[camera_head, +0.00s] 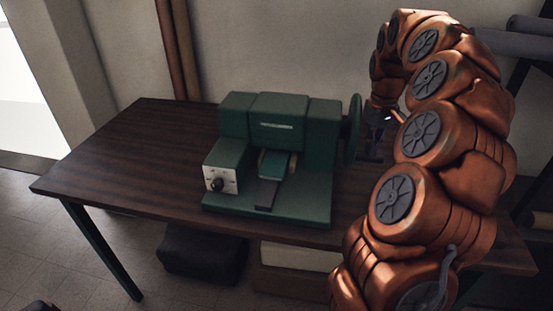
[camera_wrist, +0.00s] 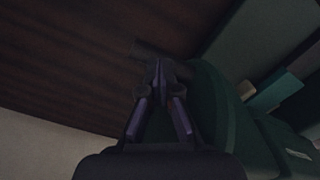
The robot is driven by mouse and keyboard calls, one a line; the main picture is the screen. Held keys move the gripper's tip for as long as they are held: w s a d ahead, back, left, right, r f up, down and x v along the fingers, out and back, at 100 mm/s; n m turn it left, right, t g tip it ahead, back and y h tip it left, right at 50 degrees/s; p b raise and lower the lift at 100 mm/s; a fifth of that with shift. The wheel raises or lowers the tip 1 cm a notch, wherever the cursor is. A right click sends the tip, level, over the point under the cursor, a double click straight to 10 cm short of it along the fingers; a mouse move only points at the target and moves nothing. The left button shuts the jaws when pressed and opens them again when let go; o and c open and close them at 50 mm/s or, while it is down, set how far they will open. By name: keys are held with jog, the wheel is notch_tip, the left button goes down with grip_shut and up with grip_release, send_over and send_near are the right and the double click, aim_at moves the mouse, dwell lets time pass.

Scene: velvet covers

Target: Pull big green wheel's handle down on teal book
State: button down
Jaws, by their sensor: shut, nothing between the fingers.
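The dark green press (camera_head: 262,128) stands on the table, with the big green wheel (camera_head: 354,128) edge-on at its right side. The teal book (camera_head: 273,163) lies in the press's front opening; it also shows at the right of the wrist view (camera_wrist: 273,92). My gripper (camera_head: 373,140) points down just right of the wheel. In the wrist view my gripper (camera_wrist: 160,70) is shut and empty, beside the wheel's rounded green face (camera_wrist: 212,95). A dark bar (camera_wrist: 148,48), probably the wheel's handle, lies at the fingertips. Contact with it cannot be told.
The dark wooden table (camera_head: 120,150) is bare left of the press. A control box with a black knob (camera_head: 217,184) sits at the press's front left. Dark and pale boxes (camera_head: 203,252) lie under the table. A wall stands close behind.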

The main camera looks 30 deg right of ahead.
notch_tip(320, 180, up, 12)
jog(key=p, duration=0.5)
jog(key=shift+r+p, duration=0.25)
jog(key=shift+p, duration=0.15)
dwell(0.6)
jog(key=s+a+f+n, duration=0.1)
jog(key=s+a, duration=0.2)
jog(key=a, duration=0.8)
jog(key=s+a+f+n, duration=0.2)
jog(key=a, duration=0.9)
jog(key=s+a+f+g, duration=0.1)
jog(key=s+a+f, duration=0.4)
jog(key=s, duration=0.4)
jog(key=s+a+f+m, duration=0.1)
jog(key=s+a+f, duration=0.4)
jog(key=s, duration=0.5)
jog(key=shift+a+m+g, duration=0.3)
jog(key=shift+g, duration=0.1)
